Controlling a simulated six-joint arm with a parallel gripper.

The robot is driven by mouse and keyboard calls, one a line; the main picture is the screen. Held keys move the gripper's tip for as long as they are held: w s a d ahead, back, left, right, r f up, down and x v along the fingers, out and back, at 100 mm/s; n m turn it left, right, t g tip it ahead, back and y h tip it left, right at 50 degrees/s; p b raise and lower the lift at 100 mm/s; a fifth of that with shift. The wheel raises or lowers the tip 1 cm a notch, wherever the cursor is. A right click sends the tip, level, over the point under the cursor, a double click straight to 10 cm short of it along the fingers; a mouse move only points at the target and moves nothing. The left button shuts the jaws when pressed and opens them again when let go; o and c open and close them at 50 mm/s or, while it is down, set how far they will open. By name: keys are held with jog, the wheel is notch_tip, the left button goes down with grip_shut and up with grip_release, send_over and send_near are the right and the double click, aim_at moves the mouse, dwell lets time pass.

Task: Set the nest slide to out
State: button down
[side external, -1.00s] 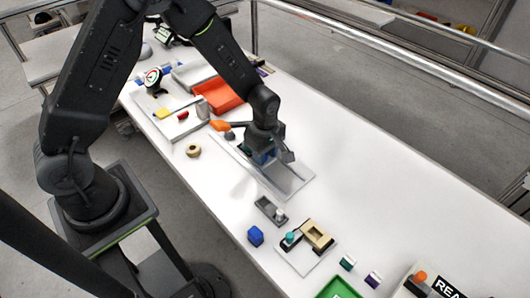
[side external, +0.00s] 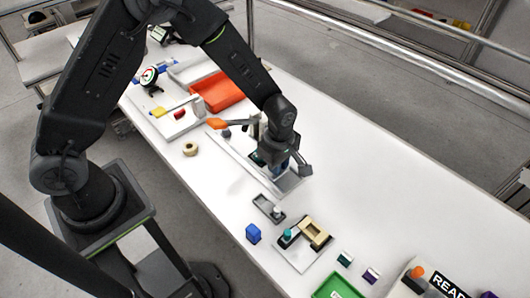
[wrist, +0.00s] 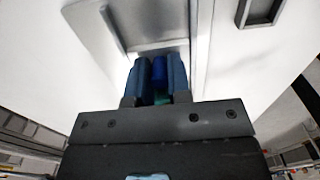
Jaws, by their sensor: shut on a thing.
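My gripper (side external: 279,172) is over the right end of a long pale track plate (side external: 291,182). In the wrist view its two blue-grey fingers (wrist: 160,80) are shut on a blue piece (wrist: 159,72), with a bit of teal below it. A grey plate (wrist: 150,30) lies beyond the fingertips. I take the track to be the nest slide and the blue piece its grip, but the fingers hide most of it. An orange-ended lever (side external: 216,123) stands at the track's left end.
An orange tray (side external: 218,92) is behind left.

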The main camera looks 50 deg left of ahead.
aim_at(286, 180)
jog(key=shift+d, duration=1.5)
jog(key=c, duration=1.1)
grip_release()
jog(key=shift+o, duration=0.2)
notch_tip(286, 180, up, 14)
